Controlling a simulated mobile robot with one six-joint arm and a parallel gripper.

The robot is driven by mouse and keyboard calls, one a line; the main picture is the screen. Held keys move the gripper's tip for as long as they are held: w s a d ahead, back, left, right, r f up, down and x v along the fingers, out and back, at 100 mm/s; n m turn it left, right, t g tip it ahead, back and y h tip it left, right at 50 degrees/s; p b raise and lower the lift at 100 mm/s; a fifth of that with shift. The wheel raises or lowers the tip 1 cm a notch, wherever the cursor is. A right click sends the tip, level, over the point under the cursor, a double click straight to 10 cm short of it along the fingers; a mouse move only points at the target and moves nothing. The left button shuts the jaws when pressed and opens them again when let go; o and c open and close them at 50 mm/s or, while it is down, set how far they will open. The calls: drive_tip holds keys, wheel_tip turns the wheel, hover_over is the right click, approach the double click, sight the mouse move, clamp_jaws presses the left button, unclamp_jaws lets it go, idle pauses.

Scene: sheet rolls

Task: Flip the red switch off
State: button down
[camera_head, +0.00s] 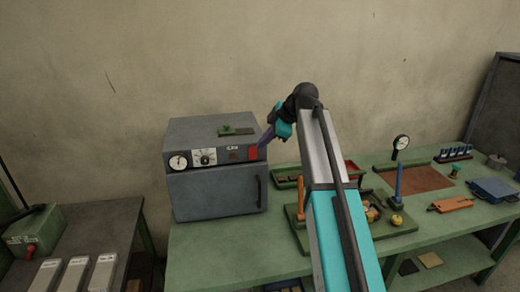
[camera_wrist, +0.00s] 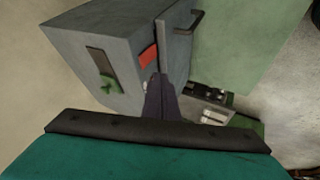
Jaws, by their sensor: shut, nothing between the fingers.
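The red switch (camera_head: 253,153) is on the right end of the front panel of a grey oven-like box (camera_head: 213,195). In the wrist view the red switch (camera_wrist: 148,56) shows just beyond my fingertips. My gripper (camera_head: 264,143) is at the panel's right end, its dark fingers pointing down-left at the switch. In the wrist view my gripper (camera_wrist: 159,78) is shut, with nothing seen between the fingers. The tips look at or very near the switch; I cannot tell whether they touch it. The switch's tilt is too small to read.
The box stands on a green bench (camera_head: 240,245) with a gauge and dial on its panel and a door handle below. Trays and tools, with a dial gauge (camera_head: 401,142), fill the bench to the right. A green machine (camera_head: 35,230) stands at the left.

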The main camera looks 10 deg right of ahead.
drive_tip(key=w+b+v, duration=0.1)
drive_tip(key=v, duration=0.5)
drive_tip(key=shift+r+b, duration=0.4)
drive_tip(key=shift+r, duration=0.1)
drive_tip(key=shift+s+d+f, duration=0.1)
drive_tip(key=shift+s+d, duration=0.05)
drive_tip(key=shift+s, duration=0.05)
